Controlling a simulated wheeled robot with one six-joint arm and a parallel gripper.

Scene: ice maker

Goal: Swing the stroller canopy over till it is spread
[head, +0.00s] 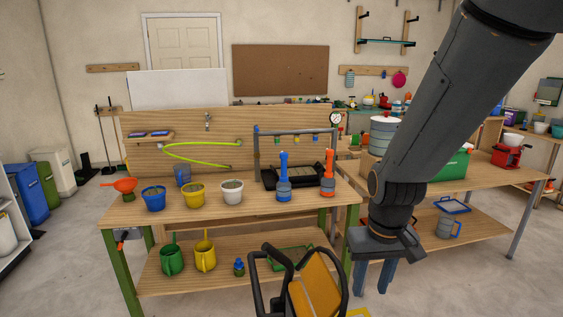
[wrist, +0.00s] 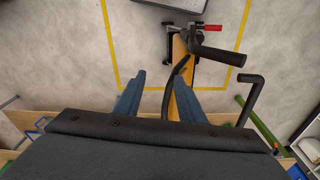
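The stroller (head: 258,285) is at the bottom centre of the head view, cut off by the lower edge. It has a black tubular frame and an orange panel (head: 315,288) that leans to one side. I cannot tell for sure if this panel is the canopy. My gripper (head: 373,284) points down to the right of it, apart from it in that view. In the wrist view my gripper (wrist: 161,82) has its two blue-grey fingers spread. A narrow orange part (wrist: 179,60) and a black curved bar lie near the right finger; contact is unclear.
A wooden workbench (head: 225,215) with pots and tools stands behind the stroller. A second bench (head: 487,180) is at the right. Black handles (wrist: 220,55) stick out near my gripper in the wrist view. Yellow lines (wrist: 113,50) mark the open concrete floor.

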